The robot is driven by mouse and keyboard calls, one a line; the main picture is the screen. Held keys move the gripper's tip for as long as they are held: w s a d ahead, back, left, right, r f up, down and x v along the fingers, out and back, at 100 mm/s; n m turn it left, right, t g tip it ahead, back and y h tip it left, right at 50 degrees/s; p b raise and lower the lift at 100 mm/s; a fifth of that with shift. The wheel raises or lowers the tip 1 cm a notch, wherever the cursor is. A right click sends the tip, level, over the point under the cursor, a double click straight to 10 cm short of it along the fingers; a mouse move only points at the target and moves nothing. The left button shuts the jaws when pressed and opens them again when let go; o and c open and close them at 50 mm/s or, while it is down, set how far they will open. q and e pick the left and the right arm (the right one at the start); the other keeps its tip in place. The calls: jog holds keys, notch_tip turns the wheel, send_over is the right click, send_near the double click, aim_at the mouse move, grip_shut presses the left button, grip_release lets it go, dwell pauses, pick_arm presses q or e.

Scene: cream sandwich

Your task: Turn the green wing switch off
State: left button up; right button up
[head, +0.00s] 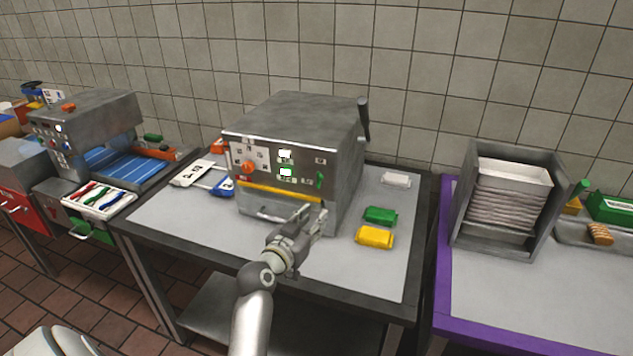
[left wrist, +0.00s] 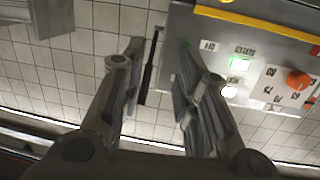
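The green wing switch (head: 320,179) is on the right side of the front panel of a grey metal machine (head: 290,130). It looks roughly upright, slightly tilted. My left gripper (head: 313,217) is just below and in front of the machine's lower right front, apart from the switch. In the left wrist view, the left gripper (left wrist: 160,60) is open with nothing between its fingers. The machine's panel appears upside down there, and one finger covers most of the area around the switch. My right gripper is not in view.
An orange knob (head: 248,167) and lit displays (head: 285,155) share the panel, above a yellow strip (head: 280,193). Green (head: 380,215) and yellow (head: 375,237) packs lie on the table right of the machine. A dark lever (head: 363,118) sticks up at its right side.

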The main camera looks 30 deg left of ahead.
aim_at(317, 180)
pick_arm(q)
jog(key=w+a, duration=0.2)
jog(key=w, duration=0.1)
jog(key=w+a+r+n+y+p, duration=0.1)
jog(key=w, duration=0.2)
jog(key=w+a+r+t+y, duration=0.1)
jog(key=w+a, duration=0.1)
jog(key=w, duration=0.1)
jog(key=shift+w+a+r+n+p, duration=0.15)
jog(key=shift+w+a+n+p, duration=0.15)
jog(key=shift+a+n+p, duration=0.1)
jog(key=shift+x, duration=1.05)
grip_shut()
